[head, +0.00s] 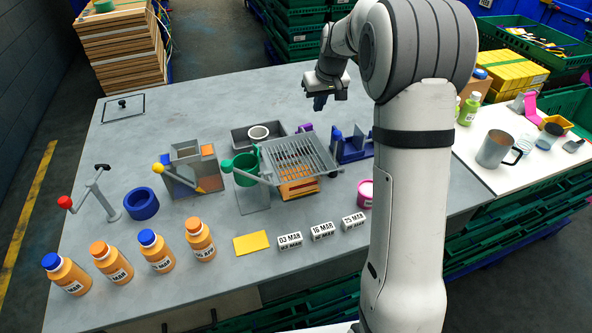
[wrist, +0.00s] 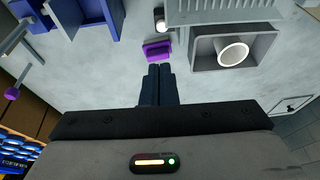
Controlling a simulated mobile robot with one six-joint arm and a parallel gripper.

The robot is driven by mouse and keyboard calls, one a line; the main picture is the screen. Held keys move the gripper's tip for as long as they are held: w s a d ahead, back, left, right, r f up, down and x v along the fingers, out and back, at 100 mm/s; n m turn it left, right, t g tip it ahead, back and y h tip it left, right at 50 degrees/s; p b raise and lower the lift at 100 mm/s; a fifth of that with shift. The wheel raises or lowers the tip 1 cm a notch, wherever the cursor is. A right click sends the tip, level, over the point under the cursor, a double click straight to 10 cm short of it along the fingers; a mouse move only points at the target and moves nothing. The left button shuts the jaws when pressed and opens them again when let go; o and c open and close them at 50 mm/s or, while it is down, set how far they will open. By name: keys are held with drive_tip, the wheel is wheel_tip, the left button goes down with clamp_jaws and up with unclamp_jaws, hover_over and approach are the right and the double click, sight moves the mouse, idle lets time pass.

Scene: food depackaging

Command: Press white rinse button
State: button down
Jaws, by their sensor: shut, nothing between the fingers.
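My gripper (head: 319,104) is shut and empty above the rear of the grey table. Its closed dark fingers also show in the wrist view (wrist: 160,68). Just beyond the fingertips in the wrist view lies a small purple block (wrist: 157,50). Past it is a small round white piece (wrist: 160,20) on a dark base, by the grey rack; it looks like the white rinse button, but I see no label. The fingertips appear apart from both. In the head view the purple block (head: 305,127) shows behind the rack, and I cannot make out the white piece there.
A grey basin (wrist: 199,55) with a white ring (wrist: 233,54) stands beside the purple block. The slatted rack (head: 318,153), a green cup (head: 246,167) and a blue holder (head: 350,155) are close by. Several orange bottles (head: 158,252) line the front left. The rear table is mostly clear.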

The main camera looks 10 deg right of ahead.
drive_tip(key=shift+f+b, duration=0.15)
drive_tip(key=shift+b, duration=0.5)
drive_tip(key=b, duration=0.2)
drive_tip(key=shift+b, duration=0.35)
drive_tip(key=shift+r+b, duration=0.65)
drive_tip(key=x, duration=0.4)
drive_tip(key=p+x, duration=0.1)
drive_tip(key=x, duration=0.3)
drive_tip(key=s+p+x, duration=0.1)
drive_tip(key=x, duration=0.4)
drive_tip(key=shift+s+f, duration=0.1)
drive_tip(key=shift+f, duration=0.5)
